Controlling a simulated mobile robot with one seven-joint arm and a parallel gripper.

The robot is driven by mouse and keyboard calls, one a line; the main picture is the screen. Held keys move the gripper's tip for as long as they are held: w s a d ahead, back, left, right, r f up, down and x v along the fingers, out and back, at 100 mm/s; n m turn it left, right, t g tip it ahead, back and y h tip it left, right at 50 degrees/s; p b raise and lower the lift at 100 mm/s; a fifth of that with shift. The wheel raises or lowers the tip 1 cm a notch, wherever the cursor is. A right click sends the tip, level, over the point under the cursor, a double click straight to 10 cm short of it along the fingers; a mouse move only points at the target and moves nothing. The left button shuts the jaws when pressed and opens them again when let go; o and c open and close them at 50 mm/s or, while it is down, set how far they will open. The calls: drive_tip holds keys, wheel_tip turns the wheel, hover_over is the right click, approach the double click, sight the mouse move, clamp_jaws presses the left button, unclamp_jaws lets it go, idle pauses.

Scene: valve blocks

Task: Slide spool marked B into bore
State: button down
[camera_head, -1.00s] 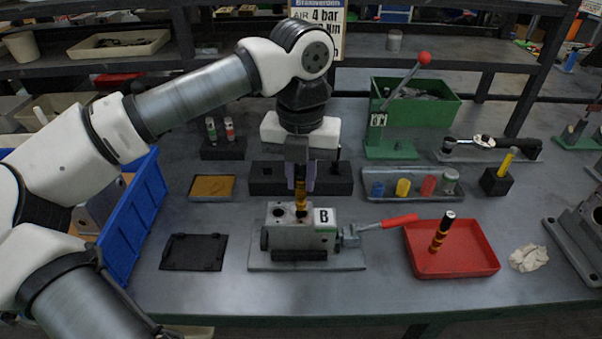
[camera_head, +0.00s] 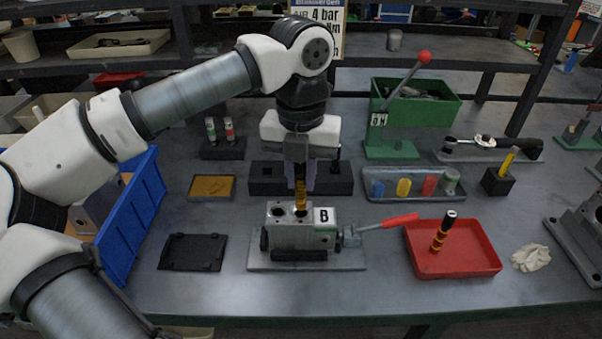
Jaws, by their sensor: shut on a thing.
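My gripper (camera_head: 301,185) points straight down above the valve block and is shut on a brass-coloured spool (camera_head: 300,196). The spool stands upright, its lower end at the right-hand bore in the block's top; how deep it sits in the bore I cannot tell. Any mark on the spool is too small to read. The grey valve block (camera_head: 288,234) sits on a base plate and carries a white label B (camera_head: 323,216). A second dark bore (camera_head: 279,212) is open on its left. Another spool (camera_head: 441,234), black and brass, leans in the red tray (camera_head: 480,262).
A clamp with a red handle (camera_head: 400,220) reaches right from the block. A black slotted block (camera_head: 264,181) stands behind it. A black mat (camera_head: 192,252) lies left, a blue bin (camera_head: 140,215) further left. A green press (camera_head: 392,148) stands behind right. The front table strip is clear.

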sight(301, 200)
drive_tip(key=shift+f+b, duration=2.65)
drive_tip(key=shift+f, duration=0.35)
drive_tip(key=c, duration=1.3)
unclamp_jaws()
drive_tip(key=shift+o, duration=0.2)
wheel_tip(301, 200, up, 14)
drive_tip(key=shift+f, duration=0.1)
